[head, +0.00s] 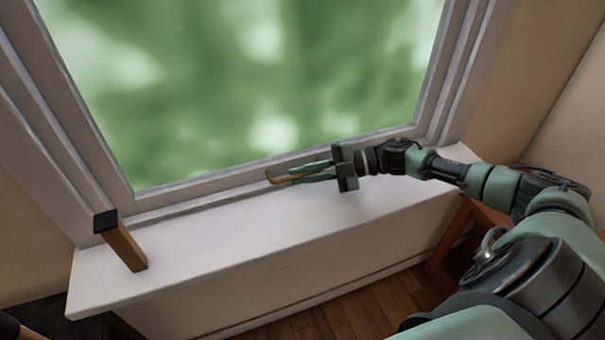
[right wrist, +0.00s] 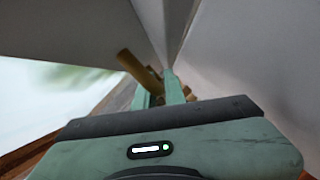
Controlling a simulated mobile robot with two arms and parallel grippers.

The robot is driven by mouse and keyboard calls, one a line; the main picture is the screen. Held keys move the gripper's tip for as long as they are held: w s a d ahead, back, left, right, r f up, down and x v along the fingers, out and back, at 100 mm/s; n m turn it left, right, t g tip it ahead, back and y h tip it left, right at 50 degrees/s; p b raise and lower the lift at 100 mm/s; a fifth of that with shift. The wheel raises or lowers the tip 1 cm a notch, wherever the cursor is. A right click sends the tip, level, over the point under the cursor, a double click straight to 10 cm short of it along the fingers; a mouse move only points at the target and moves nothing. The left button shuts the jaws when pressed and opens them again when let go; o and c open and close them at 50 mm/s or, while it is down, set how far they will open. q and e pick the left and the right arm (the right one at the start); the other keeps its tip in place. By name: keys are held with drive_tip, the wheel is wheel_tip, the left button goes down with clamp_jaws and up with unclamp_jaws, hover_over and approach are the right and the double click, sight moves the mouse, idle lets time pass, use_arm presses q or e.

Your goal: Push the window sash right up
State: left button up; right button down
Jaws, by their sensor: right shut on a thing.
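The window sash (head: 180,199) is a pale frame around a blurred green pane, and its bottom rail lies low, close to the white sill. A brass-coloured lift handle (head: 274,179) is at the bottom rail, near its middle. My right gripper (head: 296,174) reaches in from the right and is shut on the handle, which sticks out past the fingertips. In the right wrist view the brass piece (right wrist: 136,68) shows at the green fingers (right wrist: 160,92); the exact contact is partly hidden. My left gripper is not in view.
The white sill (head: 210,241) runs under the window and is mostly bare. A wooden block with a black top (head: 124,245) stands tilted in the picture at its left end. A reddish wooden piece of furniture (head: 447,238) is beneath my right arm. Wood floor (head: 345,315) shows below.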

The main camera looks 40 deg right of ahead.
sight(306, 75)
drive_tip(key=shift+r+p, duration=8.25)
drive_tip(key=shift+r, duration=4.65)
drive_tip(key=shift+d, duration=0.1)
drive_tip(key=c, duration=1.5)
unclamp_jaws()
drive_tip(key=shift+f, duration=0.1)
drive_tip(key=shift+b+v, duration=1.2)
drive_tip(key=shift+v, duration=2.7)
